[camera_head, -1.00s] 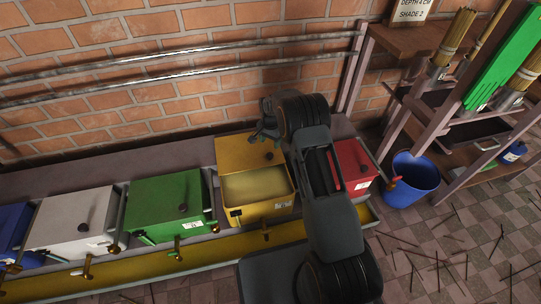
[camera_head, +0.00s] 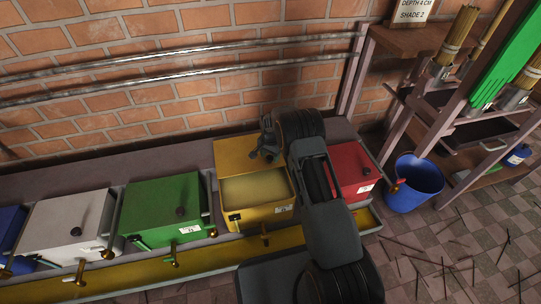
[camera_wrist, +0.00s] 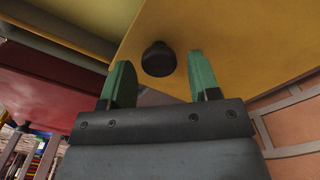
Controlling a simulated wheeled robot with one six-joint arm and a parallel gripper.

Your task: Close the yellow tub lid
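The yellow tub (camera_head: 258,215) stands in the row with its top open and its pale inside showing. Its yellow lid (camera_head: 232,155) is swung up and back towards the brick wall. In the wrist view the lid (camera_wrist: 235,40) fills much of the top, with a round black knob (camera_wrist: 158,60) on it. My gripper (camera_head: 268,153) is at the lid's right part and hides the knob in the head view. Its two green fingers (camera_wrist: 160,70) are apart, one on each side of the knob in the wrist view. I cannot tell whether they touch it.
A green tub (camera_head: 163,208) and a white tub (camera_head: 72,225) stand to the left with lids shut. A red tub (camera_head: 352,172) is close on the right, partly behind my arm. A blue bucket (camera_head: 413,183) and shelves (camera_head: 425,150) are farther right. Pipes (camera_head: 180,64) run along the wall.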

